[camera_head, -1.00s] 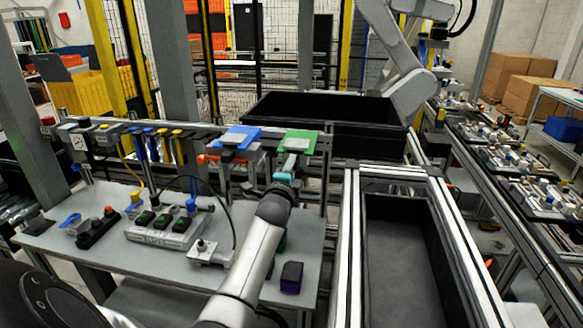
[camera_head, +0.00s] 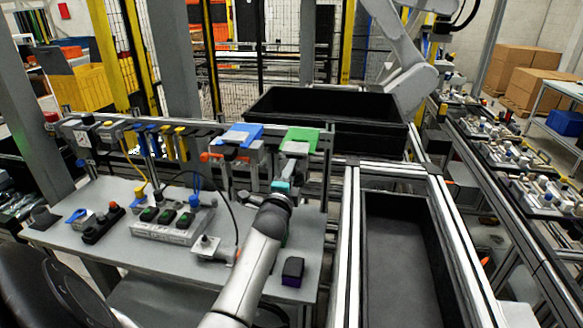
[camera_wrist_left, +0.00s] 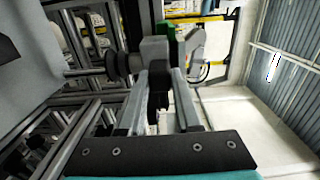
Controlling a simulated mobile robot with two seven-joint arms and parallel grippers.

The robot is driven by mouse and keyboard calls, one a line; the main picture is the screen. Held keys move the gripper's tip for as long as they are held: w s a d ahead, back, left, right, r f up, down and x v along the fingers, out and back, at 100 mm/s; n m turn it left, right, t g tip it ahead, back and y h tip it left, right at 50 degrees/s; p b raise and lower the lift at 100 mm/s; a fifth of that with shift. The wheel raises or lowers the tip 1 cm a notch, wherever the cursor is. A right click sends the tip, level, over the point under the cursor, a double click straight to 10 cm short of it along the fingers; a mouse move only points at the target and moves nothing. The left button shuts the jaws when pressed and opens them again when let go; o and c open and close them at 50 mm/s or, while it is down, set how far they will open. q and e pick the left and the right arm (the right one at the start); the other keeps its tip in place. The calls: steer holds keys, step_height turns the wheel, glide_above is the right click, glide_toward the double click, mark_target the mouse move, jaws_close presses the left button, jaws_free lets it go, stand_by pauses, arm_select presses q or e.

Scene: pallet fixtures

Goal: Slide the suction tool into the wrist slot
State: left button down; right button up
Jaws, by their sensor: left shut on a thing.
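My left gripper (camera_head: 288,168) is at the right end of the rear rail, just below and in front of a green plate (camera_head: 299,136). In the left wrist view its two fingers (camera_wrist_left: 168,100) are shut on the grey block of the suction tool (camera_wrist_left: 154,48). A dark ribbed cup sticks out from the tool's left side. In the head view the tool (camera_head: 295,148) shows only as a small grey part under the green plate. The wrist slot cannot be made out clearly; I cannot tell whether the tool touches it. My right gripper is not in view.
A blue plate (camera_head: 239,135) on a bracket stands left of the green one. Black bins (camera_head: 325,105) stand behind; a framed trough (camera_head: 405,260) lies right.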

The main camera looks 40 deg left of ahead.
arm_select(q)
steer(key=p+v, duration=0.2)
steer(key=v, duration=0.2)
steer(key=shift+s+d+r, duration=0.15)
steer(key=shift+s, duration=0.15)
stand_by(0.4)
stand_by(0.3)
